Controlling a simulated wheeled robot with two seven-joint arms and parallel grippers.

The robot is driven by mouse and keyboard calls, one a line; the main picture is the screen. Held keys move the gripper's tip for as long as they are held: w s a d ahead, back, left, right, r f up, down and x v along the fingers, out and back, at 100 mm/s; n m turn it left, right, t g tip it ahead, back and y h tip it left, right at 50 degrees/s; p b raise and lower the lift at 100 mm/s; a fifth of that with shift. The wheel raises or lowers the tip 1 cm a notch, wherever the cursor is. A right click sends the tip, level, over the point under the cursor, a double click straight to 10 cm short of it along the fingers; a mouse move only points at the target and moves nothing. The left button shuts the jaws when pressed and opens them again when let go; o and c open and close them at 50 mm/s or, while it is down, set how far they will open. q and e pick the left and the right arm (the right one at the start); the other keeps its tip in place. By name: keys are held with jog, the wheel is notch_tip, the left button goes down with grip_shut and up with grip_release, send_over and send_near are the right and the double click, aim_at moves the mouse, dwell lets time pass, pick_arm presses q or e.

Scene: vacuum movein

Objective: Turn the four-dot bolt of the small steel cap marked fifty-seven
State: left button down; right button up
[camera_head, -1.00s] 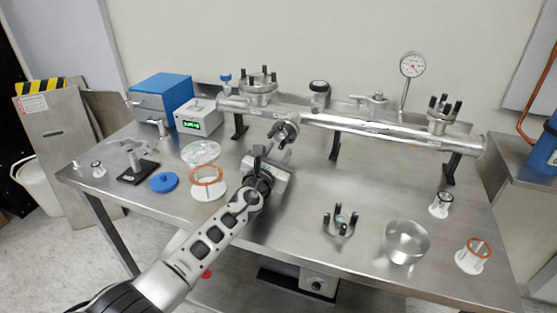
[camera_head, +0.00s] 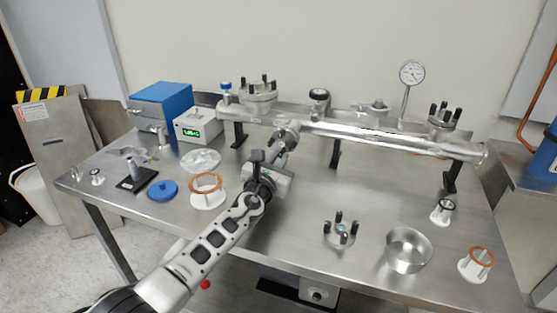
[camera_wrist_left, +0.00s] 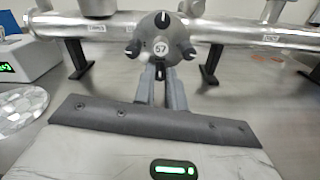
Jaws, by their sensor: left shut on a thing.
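The small steel cap marked 57 (camera_wrist_left: 163,48) faces me on the near side of the horizontal tube. In the left wrist view one dark bolt (camera_wrist_left: 163,19) stands at its top, one at its left (camera_wrist_left: 132,48) and one at its right (camera_wrist_left: 188,52). My left gripper (camera_wrist_left: 161,77) has its fingers upright just below the cap, shut on a lower bolt that the fingers mostly hide. The dots on the bolts are too small to read. In the head view the cap (camera_head: 287,133) is partly covered by my left gripper (camera_head: 281,150). My right gripper is not in view.
The steel tube (camera_head: 390,138) runs across the back of the table, with a gauge (camera_head: 412,73) above. A bolted flange (camera_head: 341,234), a steel bowl (camera_head: 408,250), a blue disc (camera_head: 163,190) and a copper ring (camera_head: 206,182) lie nearer.

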pick_arm(q)
jog(key=n, duration=0.3)
jog(key=shift+f+b, duration=0.15)
jog(key=shift+b, duration=0.25)
jog(key=shift+n, duration=0.9)
jog(key=shift+n+b, duration=0.35)
jog(key=shift+n, duration=0.35)
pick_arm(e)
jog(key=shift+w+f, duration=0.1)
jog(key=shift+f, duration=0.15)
pick_arm(q)
jog(key=c, duration=1.4)
grip_release()
jog(key=shift+c, duration=0.2)
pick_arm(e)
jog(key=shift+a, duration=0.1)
